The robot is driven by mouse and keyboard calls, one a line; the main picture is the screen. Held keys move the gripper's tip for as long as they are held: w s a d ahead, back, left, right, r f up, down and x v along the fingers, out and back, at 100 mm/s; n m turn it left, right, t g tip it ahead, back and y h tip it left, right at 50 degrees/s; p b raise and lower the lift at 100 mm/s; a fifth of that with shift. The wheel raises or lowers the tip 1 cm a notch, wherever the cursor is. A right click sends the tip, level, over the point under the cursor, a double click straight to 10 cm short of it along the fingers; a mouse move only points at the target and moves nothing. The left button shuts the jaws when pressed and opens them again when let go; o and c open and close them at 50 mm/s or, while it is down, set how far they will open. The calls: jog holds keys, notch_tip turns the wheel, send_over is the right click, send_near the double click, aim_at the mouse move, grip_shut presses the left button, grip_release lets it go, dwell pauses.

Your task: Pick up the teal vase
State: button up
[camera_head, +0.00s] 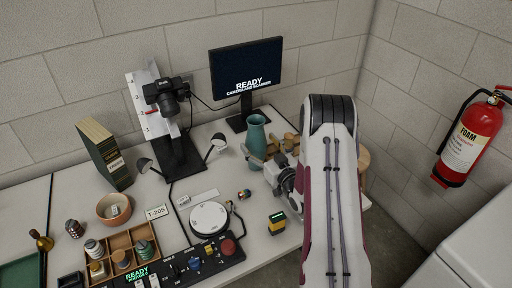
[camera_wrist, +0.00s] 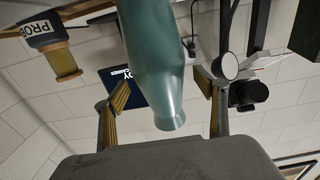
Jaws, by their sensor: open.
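The teal vase (camera_head: 257,132) stands upright on the table in front of the monitor in the head view. In the wrist view the vase (camera_wrist: 155,60) shows upside down, large, between the two fingers. My gripper (camera_wrist: 163,100) is open, with a finger on either side of the vase and gaps showing between them and it. In the head view my gripper (camera_head: 268,155) reaches in low at the vase, and my arm hides part of the area to its right. The vase's lower part is partly hidden by the gripper there.
Wooden items (camera_head: 288,142) stand close right of the vase. The monitor (camera_head: 246,68) is behind it, and a camera stand (camera_head: 180,155) is to the left.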

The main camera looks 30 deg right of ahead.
jog(key=shift+w, duration=1.3)
jog(key=c, duration=1.5)
